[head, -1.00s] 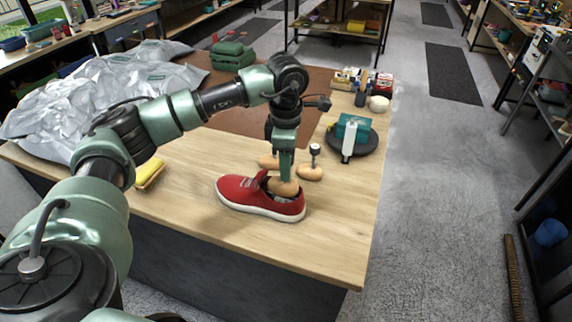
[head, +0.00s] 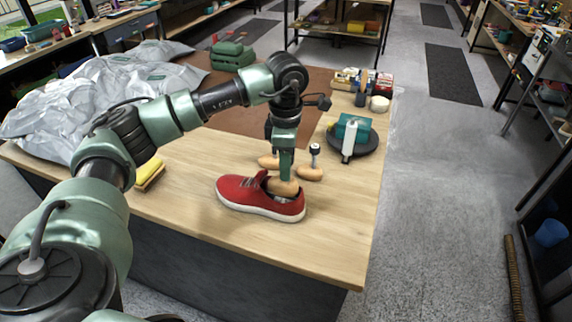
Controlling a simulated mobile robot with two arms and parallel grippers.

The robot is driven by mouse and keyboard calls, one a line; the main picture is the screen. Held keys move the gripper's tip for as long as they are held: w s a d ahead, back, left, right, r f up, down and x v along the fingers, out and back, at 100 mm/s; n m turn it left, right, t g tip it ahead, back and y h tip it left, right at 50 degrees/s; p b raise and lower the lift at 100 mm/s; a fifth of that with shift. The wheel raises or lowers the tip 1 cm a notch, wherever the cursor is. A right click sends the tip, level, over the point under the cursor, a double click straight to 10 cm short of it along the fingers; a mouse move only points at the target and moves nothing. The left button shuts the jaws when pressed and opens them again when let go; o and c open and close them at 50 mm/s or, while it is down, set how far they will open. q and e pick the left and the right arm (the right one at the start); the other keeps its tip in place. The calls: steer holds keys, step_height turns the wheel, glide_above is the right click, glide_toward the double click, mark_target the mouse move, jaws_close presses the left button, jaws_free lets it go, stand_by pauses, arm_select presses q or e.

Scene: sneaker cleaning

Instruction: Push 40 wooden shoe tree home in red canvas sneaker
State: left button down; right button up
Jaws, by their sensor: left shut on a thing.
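The red canvas sneaker (head: 244,193) sits upright on the wooden bench, toe to the left and heel to the right, with a white sole. A wooden shoe tree (head: 283,187) stands in its opening, its rounded heel part showing above the collar. My left gripper (head: 285,176) points down over the sneaker and is shut on the shoe tree. The fingertips are partly hidden, and the front of the tree is hidden inside the shoe. My right gripper is not in view.
Another wooden shoe tree (head: 310,173) with a metal knob lies just behind the sneaker, with a further wooden piece (head: 268,162) beside it. A yellow brush (head: 149,172) lies left. A dark round turntable (head: 362,146) holds a teal box. The bench front (head: 300,245) is clear.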

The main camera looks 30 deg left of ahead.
arm_select(q)
steer(key=shift+f, duration=0.15)
steer(key=shift+f+b, duration=0.25)
steer(key=shift+b, duration=0.05)
steer(key=shift+f, duration=0.1)
steer(key=shift+f+b, duration=2.05)
steer(key=shift+f, duration=0.45)
steer(key=c, duration=1)
jaws_free()
steer(key=shift+c, duration=0.2)
step_height(320, 180, up, 8)
steer(key=shift+f+b, duration=0.1)
steer(key=shift+b, duration=0.75)
steer(key=shift+s, duration=0.1)
